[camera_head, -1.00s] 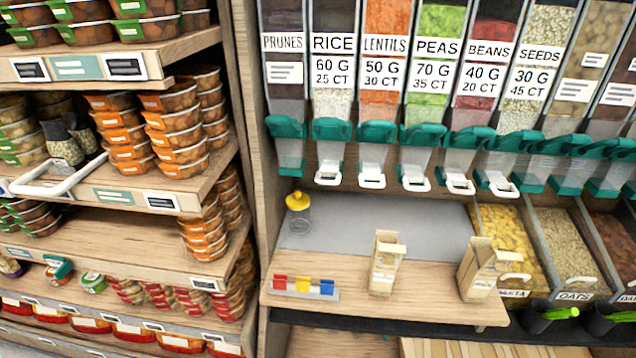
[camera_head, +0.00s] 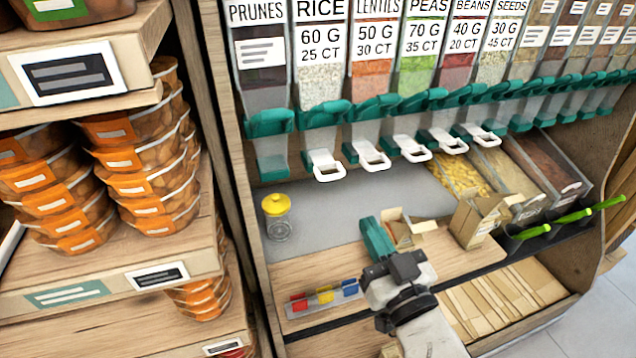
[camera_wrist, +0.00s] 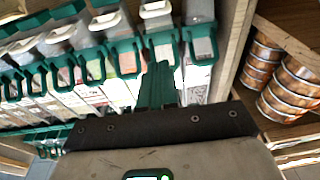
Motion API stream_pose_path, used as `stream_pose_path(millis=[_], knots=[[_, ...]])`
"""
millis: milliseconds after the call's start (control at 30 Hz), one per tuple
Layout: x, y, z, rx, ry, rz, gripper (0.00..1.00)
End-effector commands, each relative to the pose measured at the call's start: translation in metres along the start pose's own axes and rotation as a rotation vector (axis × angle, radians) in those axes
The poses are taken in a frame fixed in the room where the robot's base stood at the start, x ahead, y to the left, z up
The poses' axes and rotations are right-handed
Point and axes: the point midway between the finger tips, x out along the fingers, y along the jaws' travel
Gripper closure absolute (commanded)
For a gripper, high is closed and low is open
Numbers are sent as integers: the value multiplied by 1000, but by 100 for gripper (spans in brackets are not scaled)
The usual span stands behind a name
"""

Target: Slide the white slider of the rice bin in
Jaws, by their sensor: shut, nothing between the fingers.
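The rice bin (camera_head: 320,65) is a clear dispenser with a RICE label, 60 G 25 CT, and a teal lower part. Its white slider (camera_head: 326,166) is a loop handle sticking out at the front below the teal part. My gripper (camera_head: 371,226) has teal fingers, shut and empty, below and to the right of that slider and apart from it, over the wooden counter. In the wrist view my fingers (camera_wrist: 160,72) point toward the row of bins. A white slider at the top (camera_wrist: 156,10) looks like the rice one.
Lentils (camera_head: 374,75) and peas bins with similar white sliders stand to the right. Prunes bin (camera_head: 262,80) is at the left. An open carton (camera_head: 405,231) stands beside my fingers, and a yellow-lidded jar (camera_head: 277,216) is below the prunes bin. Shelves of tubs fill the left.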

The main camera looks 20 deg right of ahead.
Motion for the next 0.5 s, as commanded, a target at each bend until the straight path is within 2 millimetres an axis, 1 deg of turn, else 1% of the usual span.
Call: stream_pose_path(millis=[167, 500], knots=[[19, -1, -4, 0, 5, -2, 100], [85, 0, -4, 0, 3, 0, 100]])
